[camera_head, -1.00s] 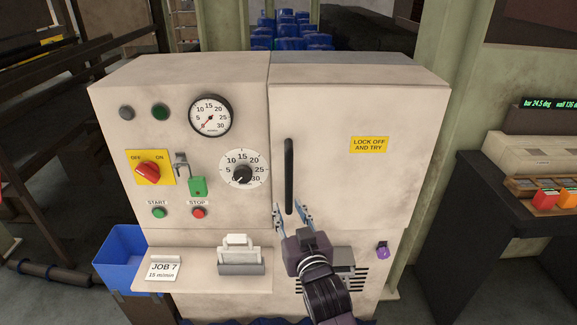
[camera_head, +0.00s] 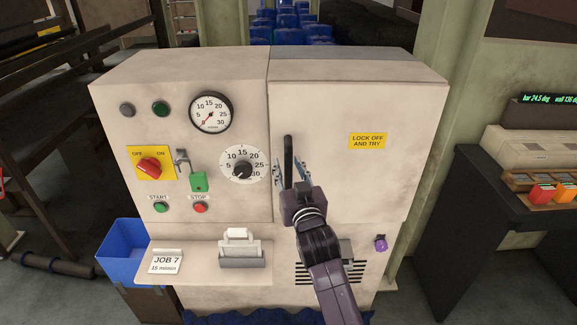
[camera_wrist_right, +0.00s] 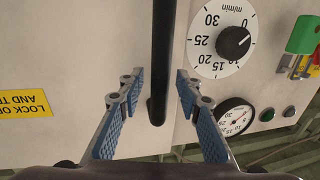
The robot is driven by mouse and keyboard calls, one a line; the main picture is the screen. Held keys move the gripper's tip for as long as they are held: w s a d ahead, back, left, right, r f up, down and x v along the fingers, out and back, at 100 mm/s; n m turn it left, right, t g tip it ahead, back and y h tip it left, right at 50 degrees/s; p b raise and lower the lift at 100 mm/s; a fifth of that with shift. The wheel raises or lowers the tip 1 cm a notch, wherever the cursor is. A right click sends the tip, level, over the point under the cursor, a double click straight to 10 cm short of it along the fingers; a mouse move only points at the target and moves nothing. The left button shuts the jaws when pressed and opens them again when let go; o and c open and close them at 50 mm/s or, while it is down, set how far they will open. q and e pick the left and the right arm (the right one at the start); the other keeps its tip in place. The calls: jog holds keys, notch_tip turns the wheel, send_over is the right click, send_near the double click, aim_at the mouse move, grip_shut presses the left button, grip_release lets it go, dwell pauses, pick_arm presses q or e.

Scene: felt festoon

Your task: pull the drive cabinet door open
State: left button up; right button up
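The drive cabinet door (camera_head: 360,185) is the cream right-hand front panel and sits shut. Its black upright bar handle (camera_head: 288,148) is near the door's left edge. My right gripper (camera_head: 292,172) is in front of the handle's lower part, which it partly hides. In the right wrist view the handle (camera_wrist_right: 160,50) runs between the two open blue-padded fingers (camera_wrist_right: 160,85), with a gap on each side. I cannot tell how deep it lies between them. My left gripper is not in view.
The left panel carries a yellow-backed red switch (camera_head: 150,167), a green padlock (camera_head: 198,182), a dial (camera_head: 243,168) and a gauge (camera_head: 210,113). A ledge (camera_head: 200,283) juts out below it, beside a blue bin (camera_head: 122,250). A dark desk (camera_head: 480,195) stands at right.

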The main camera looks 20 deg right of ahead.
jog(key=shift+c, duration=0.4)
grip_shut()
jog(key=shift+s, duration=0.1)
